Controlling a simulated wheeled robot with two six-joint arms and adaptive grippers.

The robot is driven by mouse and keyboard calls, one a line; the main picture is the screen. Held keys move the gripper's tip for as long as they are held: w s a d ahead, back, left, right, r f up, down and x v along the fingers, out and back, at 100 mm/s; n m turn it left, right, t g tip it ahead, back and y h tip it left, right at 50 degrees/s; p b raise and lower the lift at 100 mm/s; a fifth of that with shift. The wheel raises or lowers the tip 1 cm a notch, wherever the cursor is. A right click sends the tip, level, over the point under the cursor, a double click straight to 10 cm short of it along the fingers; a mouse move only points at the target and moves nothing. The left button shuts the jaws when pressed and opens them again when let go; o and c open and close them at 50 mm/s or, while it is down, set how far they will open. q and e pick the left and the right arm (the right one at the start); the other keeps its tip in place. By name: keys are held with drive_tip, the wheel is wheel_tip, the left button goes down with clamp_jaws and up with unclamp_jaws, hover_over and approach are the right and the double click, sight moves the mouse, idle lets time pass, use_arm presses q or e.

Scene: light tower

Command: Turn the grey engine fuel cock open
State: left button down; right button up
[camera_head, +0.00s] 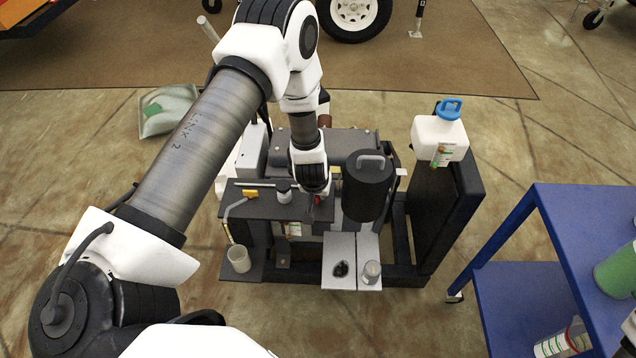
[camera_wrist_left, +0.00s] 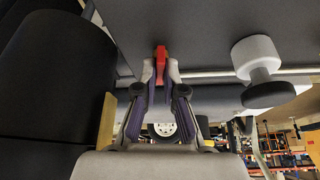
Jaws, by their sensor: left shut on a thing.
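My left gripper (camera_head: 317,199) reaches down over the front of the dark engine rig (camera_head: 262,207), beside the black cylinder (camera_head: 367,187). In the left wrist view my left gripper (camera_wrist_left: 160,78) has its two fingertips closed on a small red lever (camera_wrist_left: 160,58) at the edge of a dark panel (camera_wrist_left: 200,30). I cannot make out a grey fuel cock for certain; the gripper may hide part of it. A pale round fitting with a dark knob (camera_wrist_left: 258,68) sits to the right of the fingers. My right gripper is not in view.
A white tank with a blue cap (camera_head: 440,135) stands on the rig's right side. A yellow-handled lever (camera_head: 250,194) and a clear cup (camera_head: 239,259) are at its left. A jar (camera_head: 371,271) stands in front. A blue cart (camera_head: 565,215) is at the right.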

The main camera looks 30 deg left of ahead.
use_arm(q)
drive_tip(key=shift+n+y+p, duration=0.3)
drive_tip(key=shift+n+p, duration=0.5)
drive_tip(key=shift+n, duration=0.2)
drive_tip(key=c, duration=1.3)
unclamp_jaws()
drive_tip(key=v, duration=1.2)
drive_tip(key=shift+w, duration=0.2)
